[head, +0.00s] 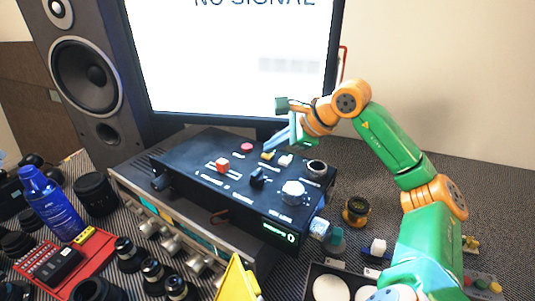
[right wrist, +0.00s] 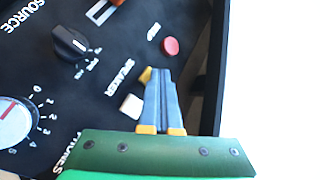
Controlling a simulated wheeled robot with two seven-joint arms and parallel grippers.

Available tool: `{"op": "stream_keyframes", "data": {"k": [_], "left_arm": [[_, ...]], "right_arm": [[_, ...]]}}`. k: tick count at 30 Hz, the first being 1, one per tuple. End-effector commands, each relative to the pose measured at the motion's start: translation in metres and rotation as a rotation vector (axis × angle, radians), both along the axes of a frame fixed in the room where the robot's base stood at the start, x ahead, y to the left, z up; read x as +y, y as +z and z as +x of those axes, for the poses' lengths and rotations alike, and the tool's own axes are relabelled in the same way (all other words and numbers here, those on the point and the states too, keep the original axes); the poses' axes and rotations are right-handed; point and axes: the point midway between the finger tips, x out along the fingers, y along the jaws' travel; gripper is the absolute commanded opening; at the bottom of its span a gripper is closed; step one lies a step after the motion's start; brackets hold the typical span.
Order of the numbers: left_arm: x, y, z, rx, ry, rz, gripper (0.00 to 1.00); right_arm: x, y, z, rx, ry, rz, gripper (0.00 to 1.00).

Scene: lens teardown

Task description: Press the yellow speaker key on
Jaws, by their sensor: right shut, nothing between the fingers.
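The yellow speaker key (head: 268,155) sits on the sloped top of a black control box (head: 190,150). In the right wrist view the yellow key (right wrist: 146,74) shows as a small patch beside the fingertips, near the word SPEAKER, and is partly hidden by them. My right gripper (head: 272,144) is shut and empty, its blue fingers reaching to just above the key. In the right wrist view the gripper's tips (right wrist: 158,72) lie right against or over the key; I cannot tell whether they touch it. My left gripper is not in view.
A white key (right wrist: 131,106) and a red button (right wrist: 170,46) flank the yellow key. A black knob (head: 257,177), white knob (head: 293,192) and red key (head: 222,165) share the panel. A monitor (head: 230,60) stands behind. Lens parts crowd the front; the right table is freer.

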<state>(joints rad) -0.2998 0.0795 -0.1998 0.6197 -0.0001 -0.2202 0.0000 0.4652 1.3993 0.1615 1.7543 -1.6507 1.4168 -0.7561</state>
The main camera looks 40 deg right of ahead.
Motion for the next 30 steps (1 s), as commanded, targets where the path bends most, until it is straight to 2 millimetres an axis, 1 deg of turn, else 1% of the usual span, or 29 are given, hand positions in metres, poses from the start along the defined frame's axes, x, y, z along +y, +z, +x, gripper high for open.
{"op": "stream_keyframes", "data": {"k": [4, 9, 14, 17, 20, 24, 30], "left_arm": [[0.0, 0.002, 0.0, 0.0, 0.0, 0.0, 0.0], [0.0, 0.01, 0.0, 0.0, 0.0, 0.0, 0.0], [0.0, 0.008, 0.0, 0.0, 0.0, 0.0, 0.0], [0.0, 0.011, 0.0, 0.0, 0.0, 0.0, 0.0], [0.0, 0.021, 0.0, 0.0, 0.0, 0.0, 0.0], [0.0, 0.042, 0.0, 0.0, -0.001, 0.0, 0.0], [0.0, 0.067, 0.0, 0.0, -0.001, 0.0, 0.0]], "right_arm": [[0.0, 0.002, 0.0, 0.001, 0.0, 0.0, 0.0], [-0.001, 0.011, 0.0, 0.0, -0.001, -0.002, 0.0], [-0.001, 0.009, 0.0, 0.001, -0.001, -0.001, 0.0], [-0.001, 0.011, 0.0, 0.001, -0.001, -0.001, 0.0], [-0.001, 0.022, 0.0, 0.001, -0.001, -0.001, 0.0], [-0.001, 0.045, 0.0, 0.001, -0.001, -0.001, 0.0], [-0.001, 0.071, 0.0, 0.001, -0.001, -0.001, 0.0]]}}
